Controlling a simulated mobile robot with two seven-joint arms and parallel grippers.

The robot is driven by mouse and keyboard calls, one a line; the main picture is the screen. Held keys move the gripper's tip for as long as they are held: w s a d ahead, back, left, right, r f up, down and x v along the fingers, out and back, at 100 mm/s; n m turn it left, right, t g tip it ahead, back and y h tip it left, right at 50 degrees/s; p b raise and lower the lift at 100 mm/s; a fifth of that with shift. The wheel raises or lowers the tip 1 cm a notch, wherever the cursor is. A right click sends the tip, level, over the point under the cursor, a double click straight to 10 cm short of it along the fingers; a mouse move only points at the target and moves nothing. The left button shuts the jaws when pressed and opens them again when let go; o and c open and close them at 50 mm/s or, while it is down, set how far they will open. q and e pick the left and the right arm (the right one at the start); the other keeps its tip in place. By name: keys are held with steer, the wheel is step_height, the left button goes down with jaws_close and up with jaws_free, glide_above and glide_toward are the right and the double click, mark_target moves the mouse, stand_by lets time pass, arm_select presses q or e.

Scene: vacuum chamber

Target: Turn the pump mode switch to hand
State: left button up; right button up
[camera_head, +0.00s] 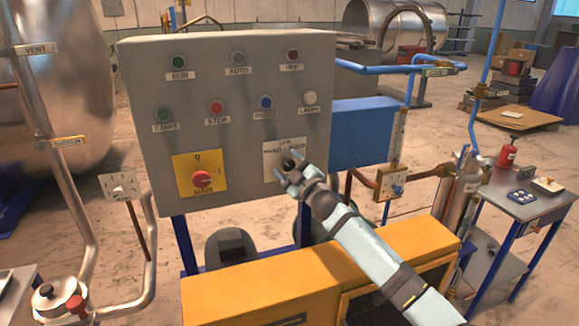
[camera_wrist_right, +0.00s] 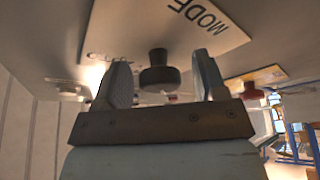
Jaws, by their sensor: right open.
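The pump mode switch is a black round knob (camera_head: 287,162) on a white label plate (camera_head: 271,151) at the lower right of the grey control panel (camera_head: 140,90). My right gripper (camera_head: 289,167) is right in front of the plate, its fingers pointing at the panel. In the right wrist view the dark knob (camera_wrist_right: 159,72) appears between the two open fingers of my gripper (camera_wrist_right: 163,77), with a gap on each side. The word MODE shows on the plate (camera_wrist_right: 205,28) there. The knob's pointer position cannot be made out. My left gripper is out of view.
A yellow plate with a red main knob (camera_head: 202,179) sits left of the switch. Buttons and lamps, including a red stop button (camera_head: 216,107), line the panel above. A yellow housing (camera_head: 270,290) stands below the panel. Pipes and a gauge block (camera_head: 391,184) are to the right.

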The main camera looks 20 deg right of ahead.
steer(key=shift+s, duration=0.1)
steer(key=shift+s+d+f, duration=0.15)
steer(key=shift+s+f, duration=0.05)
steer(key=shift+s, duration=0.1)
steer(key=b+v, duration=0.2)
steer(key=v, duration=1.1)
steer(key=shift+b, duration=0.4)
steer(key=shift+d+r, duration=0.1)
